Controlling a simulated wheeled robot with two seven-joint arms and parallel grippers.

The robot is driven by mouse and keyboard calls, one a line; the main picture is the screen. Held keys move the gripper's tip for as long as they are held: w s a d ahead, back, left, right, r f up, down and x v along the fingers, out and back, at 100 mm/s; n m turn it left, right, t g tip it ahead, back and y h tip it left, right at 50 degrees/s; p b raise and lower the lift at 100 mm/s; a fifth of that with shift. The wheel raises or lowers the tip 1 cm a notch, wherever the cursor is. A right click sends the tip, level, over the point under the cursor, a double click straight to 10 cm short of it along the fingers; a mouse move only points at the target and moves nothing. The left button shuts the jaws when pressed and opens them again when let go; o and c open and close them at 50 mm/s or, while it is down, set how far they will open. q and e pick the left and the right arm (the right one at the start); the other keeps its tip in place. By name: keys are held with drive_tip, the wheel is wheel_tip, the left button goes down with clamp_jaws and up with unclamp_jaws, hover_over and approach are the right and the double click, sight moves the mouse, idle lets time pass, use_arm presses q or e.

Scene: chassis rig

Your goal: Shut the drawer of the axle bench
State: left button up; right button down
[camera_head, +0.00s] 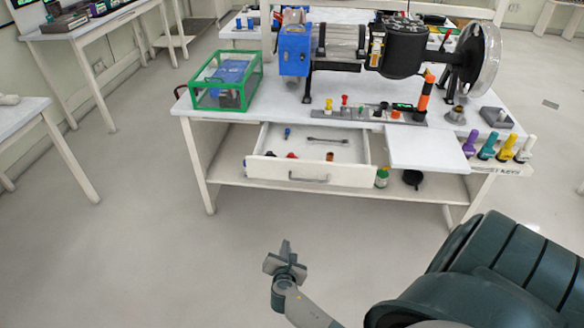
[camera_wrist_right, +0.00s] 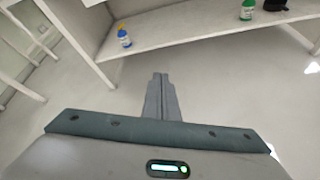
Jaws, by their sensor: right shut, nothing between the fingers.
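The axle bench (camera_head: 430,148) is a white table with a motor and axle rig on top. Its drawer (camera_head: 270,170) stands pulled out at the front, with a grey handle (camera_head: 309,179) on its face. Several small parts and a grey wrench lie in the drawer. My right gripper (camera_head: 285,250) is shut and empty, in front of and below the drawer, apart from it. In the right wrist view its closed fingers (camera_wrist_right: 160,85) point toward the bench's lower shelf (camera_wrist_right: 190,30). The drawer does not show in that view. My left gripper is not in view.
A green-framed box (camera_head: 228,82) sits at the bench top's left. A white panel (camera_head: 425,148) juts out right of the drawer. Colored bottles (camera_head: 505,148) stand at the right edge. A green bottle (camera_head: 381,177) is on the lower shelf. Floor before the drawer is clear.

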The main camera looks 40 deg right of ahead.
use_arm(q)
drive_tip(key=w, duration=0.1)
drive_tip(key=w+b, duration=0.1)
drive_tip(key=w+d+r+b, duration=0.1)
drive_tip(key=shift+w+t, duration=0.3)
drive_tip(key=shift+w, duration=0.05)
use_arm(e)
drive_tip(key=w+d+r+n+t+h, duration=0.1)
drive_tip(key=w+d+r+h, duration=0.1)
drive_tip(key=r, duration=0.6)
drive_tip(key=w+d+r+n+h, duration=0.2)
drive_tip(key=r+h, duration=0.1)
drive_tip(key=r, duration=0.5)
drive_tip(key=shift+w+d+n+t, duration=0.3)
drive_tip(key=shift+d+t, duration=0.05)
drive_tip(key=shift+t, duration=0.05)
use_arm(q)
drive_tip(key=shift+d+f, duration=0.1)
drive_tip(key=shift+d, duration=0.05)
